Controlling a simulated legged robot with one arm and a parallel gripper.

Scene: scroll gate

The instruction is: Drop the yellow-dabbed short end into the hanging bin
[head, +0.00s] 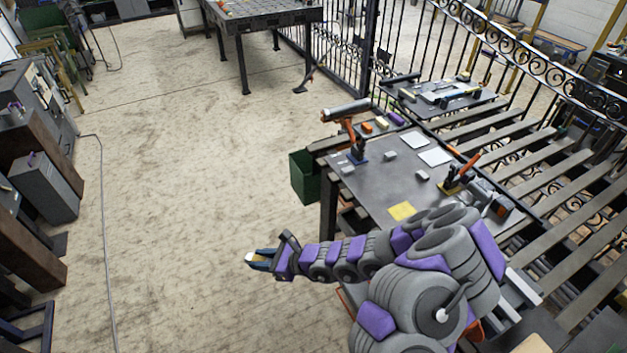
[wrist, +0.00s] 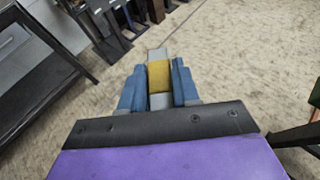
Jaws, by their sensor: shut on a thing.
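My gripper (head: 262,259) is stretched out to the left of the workbench, over open floor. Its blue fingers (wrist: 159,88) are shut on a short grey metal end with a yellow dab (wrist: 159,75), which pokes out past the fingertips in the wrist view. In the head view the piece is small and shows pale between the fingers. The green hanging bin (head: 306,177) is at the workbench's left side, farther from me than my gripper and to its right. The inside of the bin is mostly hidden. A green edge (wrist: 313,78) shows at the right of the wrist view.
The dark workbench (head: 375,190) holds a clamp with an orange handle, grey blocks, pale plates and a yellow square (head: 402,211). A slatted rack and iron fence stand to the right. Cabinets (head: 45,187) stand far left. The floor (head: 190,180) between is clear.

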